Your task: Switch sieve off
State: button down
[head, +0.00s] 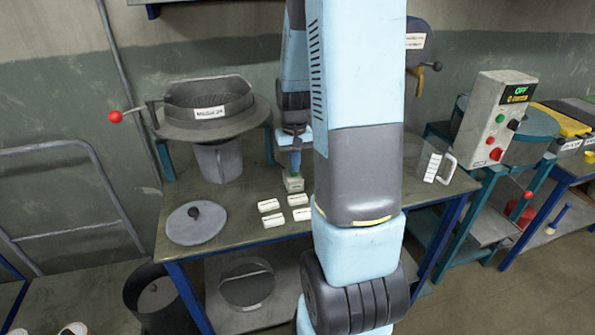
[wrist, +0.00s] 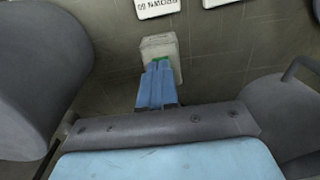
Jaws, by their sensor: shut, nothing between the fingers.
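A grey control box (head: 497,118) stands at the right, beside a teal round machine (head: 530,135) that may be the sieve. Its small display (head: 518,93) shows green lettering that appears to read OFF. Below are a green button (head: 513,124) and a large red button (head: 496,154). My gripper (head: 295,168) is far left of this box, low over the middle table. It is shut and empty, its blue fingers (wrist: 159,72) at a small pale block (wrist: 160,45) with a little green showing. Contact is unclear.
The middle table (head: 245,215) holds a labelled pan-like hopper (head: 208,113) with a red-knobbed handle, a grey lid (head: 195,222), several white labelled pieces (head: 298,200) and a clear jug (head: 430,165). My arm hides part of the table. A dark bin (head: 160,300) stands on the floor.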

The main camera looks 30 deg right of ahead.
jog(key=shift+f, duration=0.75)
dwell(0.4)
jog(key=shift+r, duration=3.55)
